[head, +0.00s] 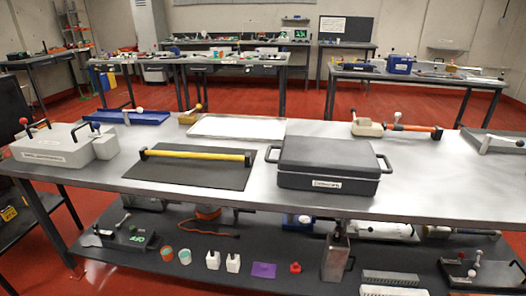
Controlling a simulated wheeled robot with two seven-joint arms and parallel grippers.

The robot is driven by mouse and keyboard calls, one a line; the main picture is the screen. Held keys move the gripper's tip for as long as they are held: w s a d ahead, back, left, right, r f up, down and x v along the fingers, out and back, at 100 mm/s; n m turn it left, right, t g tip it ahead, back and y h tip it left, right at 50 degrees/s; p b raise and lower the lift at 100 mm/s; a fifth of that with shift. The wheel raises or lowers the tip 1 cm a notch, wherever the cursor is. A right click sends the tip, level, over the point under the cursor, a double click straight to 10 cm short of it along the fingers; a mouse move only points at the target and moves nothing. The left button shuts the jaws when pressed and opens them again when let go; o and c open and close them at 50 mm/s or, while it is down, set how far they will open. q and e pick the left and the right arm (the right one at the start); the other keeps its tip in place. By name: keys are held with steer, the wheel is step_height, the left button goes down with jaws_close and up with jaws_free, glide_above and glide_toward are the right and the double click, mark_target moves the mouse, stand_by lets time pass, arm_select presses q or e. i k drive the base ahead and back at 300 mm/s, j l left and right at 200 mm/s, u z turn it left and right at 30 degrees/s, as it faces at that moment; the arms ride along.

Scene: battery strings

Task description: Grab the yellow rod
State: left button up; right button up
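The yellow rod (196,155) lies lengthwise on a dark mat (190,178) on the metal workbench, left of centre. It has dark ends, with a dark piece at its left end and another at its right end. Nothing covers the rod. Neither of my grippers shows in the head view.
A dark grey case (328,160) with side handles stands right of the mat. A light grey box (58,144) stands at left. A white tray (238,127) and an orange-handled tool (400,129) lie behind. A lower shelf (120,270) holds small parts. The bench (440,185) has free room at right.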

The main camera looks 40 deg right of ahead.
mark_target(145, 153)
steer(key=z, duration=0.65)
steer(key=i+j+z, duration=0.45)
steer(key=j, duration=0.45)
steer(key=i+j+z, duration=0.2)
steer(key=j, duration=0.3)
steer(key=i+j+z, duration=0.25)
steer(key=j, duration=0.3)
steer(key=i+j+z, duration=0.2)
steer(key=j, duration=0.35)
steer(key=j+z, duration=0.2)
steer(key=j, duration=0.35)
steer(key=i+j+z, duration=0.1)
steer(key=j+z, duration=0.15)
steer(key=j, duration=0.4)
